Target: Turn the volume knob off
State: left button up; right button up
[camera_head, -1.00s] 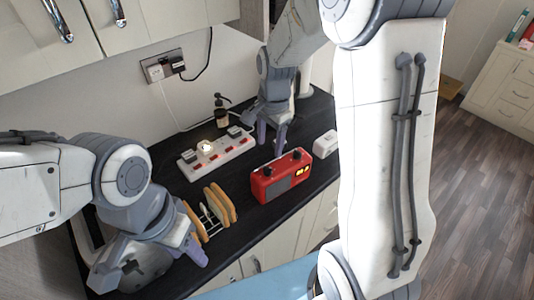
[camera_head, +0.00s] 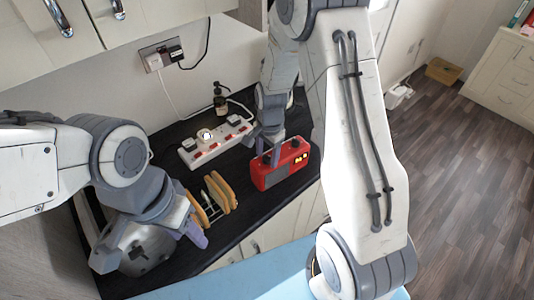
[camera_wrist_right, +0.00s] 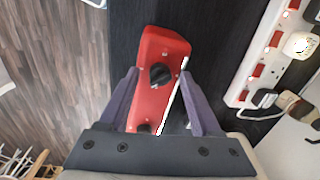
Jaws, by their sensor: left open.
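A red radio (camera_head: 283,172) stands on the dark counter, with a black knob (camera_head: 295,143) showing on its top. In the right wrist view the radio (camera_wrist_right: 151,104) has one black knob (camera_wrist_right: 160,75) near its middle and another (camera_wrist_right: 144,128) lower down, partly hidden by my gripper. I cannot tell from markings which is the volume knob. My right gripper (camera_wrist_right: 158,76) is open above the radio, its fingers on either side of the middle knob and apart from it. My right gripper (camera_head: 270,156) hides part of the radio's top. My left gripper (camera_head: 194,226) is open and empty.
A toast rack with bread slices (camera_head: 220,192) stands between my left gripper and the radio. Cupboards (camera_head: 160,15) hang above. Bare counter (camera_head: 240,220) lies in front of the rack.

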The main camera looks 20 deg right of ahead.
grip_shut()
